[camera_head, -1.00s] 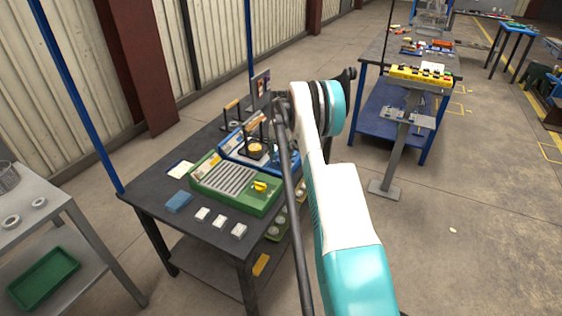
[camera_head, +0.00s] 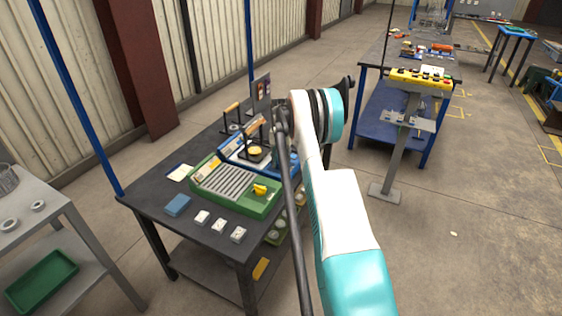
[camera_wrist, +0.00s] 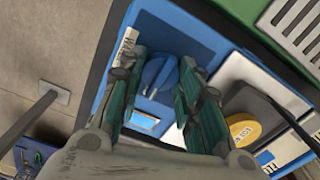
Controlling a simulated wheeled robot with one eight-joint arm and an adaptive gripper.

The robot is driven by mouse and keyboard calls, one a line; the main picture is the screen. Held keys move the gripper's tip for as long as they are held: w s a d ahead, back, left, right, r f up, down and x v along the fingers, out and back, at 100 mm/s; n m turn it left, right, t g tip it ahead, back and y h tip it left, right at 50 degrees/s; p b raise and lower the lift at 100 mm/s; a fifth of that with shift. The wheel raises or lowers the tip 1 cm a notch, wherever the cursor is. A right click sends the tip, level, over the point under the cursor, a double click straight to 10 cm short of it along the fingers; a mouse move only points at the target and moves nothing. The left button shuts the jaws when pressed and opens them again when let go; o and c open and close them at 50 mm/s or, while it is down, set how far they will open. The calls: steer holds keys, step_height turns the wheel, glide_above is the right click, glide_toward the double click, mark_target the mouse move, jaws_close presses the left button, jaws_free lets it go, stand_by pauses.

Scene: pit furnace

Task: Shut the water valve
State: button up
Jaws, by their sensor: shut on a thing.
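The water valve appears to be a round blue knob (camera_wrist: 160,73) with a raised grip bar, on the blue panel (camera_wrist: 190,38) in the wrist view. My gripper (camera_wrist: 166,77) has its teal fingers on either side of this knob and is shut on it. A small display (camera_wrist: 145,119) sits just below the knob on the same panel. In the head view, the blue unit (camera_head: 229,152) stands on the dark bench beyond the green unit. My arm hides the gripper and most of the knob's surroundings there.
The green slatted unit (camera_head: 226,183) with a yellow knob (camera_head: 260,190) stands beside the blue one. A yellow disc (camera_wrist: 243,128) under a dark handle is close to my right finger. White blocks (camera_head: 220,224) and a blue block (camera_head: 177,204) lie on the bench's near side.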

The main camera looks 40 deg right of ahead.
steer(key=shift+n, duration=0.3)
steer(key=n, duration=0.3)
steer(key=shift+n+p, duration=0.3)
steer(key=n, duration=0.4)
steer(key=shift+n, duration=0.3)
steer(key=n, duration=0.4)
steer(key=shift+a+p, duration=0.1)
steer(key=shift+p, duration=0.25)
steer(key=shift+n, duration=2.5)
steer(key=o, duration=1)
steer(key=shift+o, duration=0.2)
